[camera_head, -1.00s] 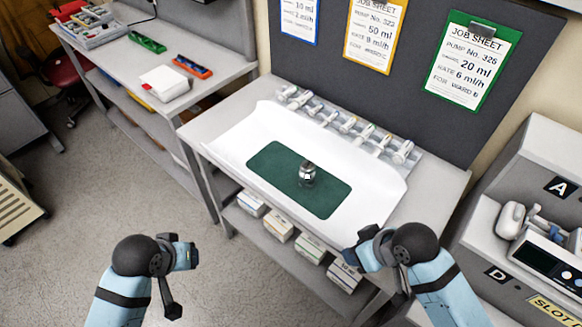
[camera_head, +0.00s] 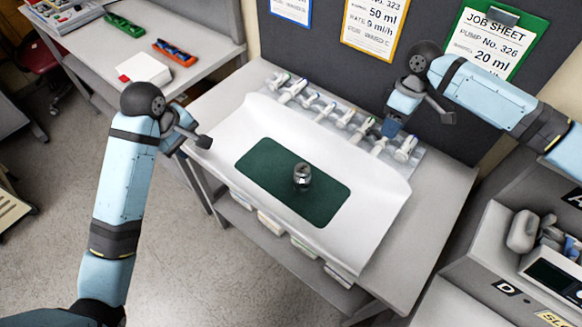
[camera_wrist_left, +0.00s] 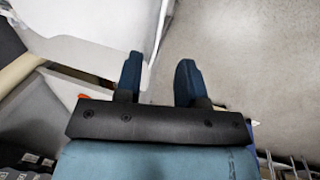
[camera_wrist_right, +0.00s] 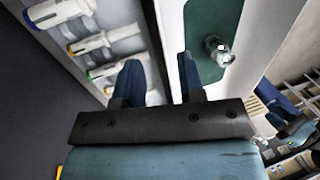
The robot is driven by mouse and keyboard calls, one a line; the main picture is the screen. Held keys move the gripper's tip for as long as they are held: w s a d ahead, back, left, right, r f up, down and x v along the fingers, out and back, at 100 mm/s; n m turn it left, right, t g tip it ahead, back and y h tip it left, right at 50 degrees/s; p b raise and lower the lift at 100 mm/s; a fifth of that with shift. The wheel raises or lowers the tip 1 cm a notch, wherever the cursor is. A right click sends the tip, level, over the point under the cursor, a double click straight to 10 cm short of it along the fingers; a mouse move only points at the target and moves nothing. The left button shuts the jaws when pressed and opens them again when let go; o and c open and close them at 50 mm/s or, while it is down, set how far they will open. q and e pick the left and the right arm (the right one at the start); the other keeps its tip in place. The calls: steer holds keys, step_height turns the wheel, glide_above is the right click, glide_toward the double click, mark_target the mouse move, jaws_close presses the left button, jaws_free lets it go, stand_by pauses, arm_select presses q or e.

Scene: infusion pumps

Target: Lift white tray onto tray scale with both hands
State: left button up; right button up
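A wide white tray (camera_head: 225,122) with curved-up edges lies on the grey bench. A green mat (camera_head: 265,160) lies in it, with a small metal weight (camera_head: 301,177) on the mat. My left gripper (camera_head: 184,141) is open and empty just off the tray's left end; the tray's white side also shows in the left wrist view (camera_wrist_left: 110,25). My right gripper (camera_head: 418,117) is open and empty above the back right, over the syringe row. In the right wrist view the tray's white edge (camera_wrist_right: 165,30) passes beyond the open fingers. I cannot clearly identify the tray scale.
A row of syringes (camera_head: 318,108) lies behind the tray. A side bench at upper left holds a flat white object (camera_head: 145,69), an orange tray (camera_head: 174,52) and a green one (camera_head: 124,25). Job sheets hang behind. A pump rack (camera_head: 500,225) stands at right.

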mark_target(211, 167)
steer(key=shift+r, duration=0.1)
